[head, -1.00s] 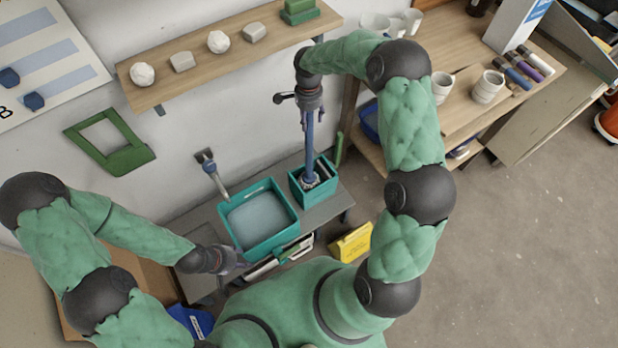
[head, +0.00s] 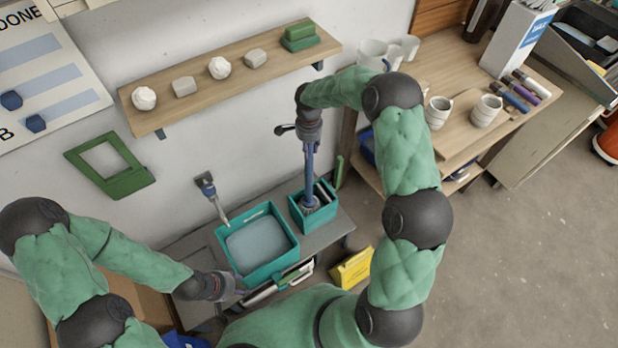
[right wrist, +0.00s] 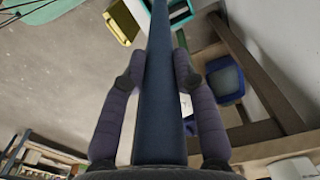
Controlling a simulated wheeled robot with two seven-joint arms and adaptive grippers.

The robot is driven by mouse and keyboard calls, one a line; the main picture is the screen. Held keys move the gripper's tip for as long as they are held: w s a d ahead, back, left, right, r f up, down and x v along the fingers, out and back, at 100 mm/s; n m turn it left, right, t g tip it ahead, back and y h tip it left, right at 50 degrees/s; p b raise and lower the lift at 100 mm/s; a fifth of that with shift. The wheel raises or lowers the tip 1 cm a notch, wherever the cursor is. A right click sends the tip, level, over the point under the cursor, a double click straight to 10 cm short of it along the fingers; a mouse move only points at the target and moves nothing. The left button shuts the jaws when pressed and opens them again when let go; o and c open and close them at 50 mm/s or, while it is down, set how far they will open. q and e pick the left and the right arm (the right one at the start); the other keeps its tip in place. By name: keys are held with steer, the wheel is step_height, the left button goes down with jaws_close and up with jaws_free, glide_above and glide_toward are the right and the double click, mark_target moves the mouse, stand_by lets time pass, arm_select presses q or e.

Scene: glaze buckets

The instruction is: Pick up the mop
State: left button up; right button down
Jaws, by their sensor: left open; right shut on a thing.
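The mop (head: 309,172) stands upright, its blue handle rising from a small teal bucket (head: 326,222). Its grey head sits inside that bucket. My right gripper (head: 310,148) is shut on the upper handle. In the right wrist view the blue handle (right wrist: 161,95) runs between the two fingers of my right gripper (right wrist: 158,75). My left gripper (head: 238,287) is open and empty, low beside the near left corner of the larger teal basin (head: 284,262). That basin holds pale liquid.
The basin and bucket stand on a grey bench (head: 338,230) against the wall. A wooden shelf (head: 200,104) with stones and a green block runs above. A table (head: 450,130) with mugs stands at the right. A yellow box (head: 352,267) lies near the bench.

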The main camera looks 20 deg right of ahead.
step_height(320, 180, up, 18)
steer(key=p, duration=0.3)
steer(key=c, duration=1.6)
jaws_free()
jaws_close()
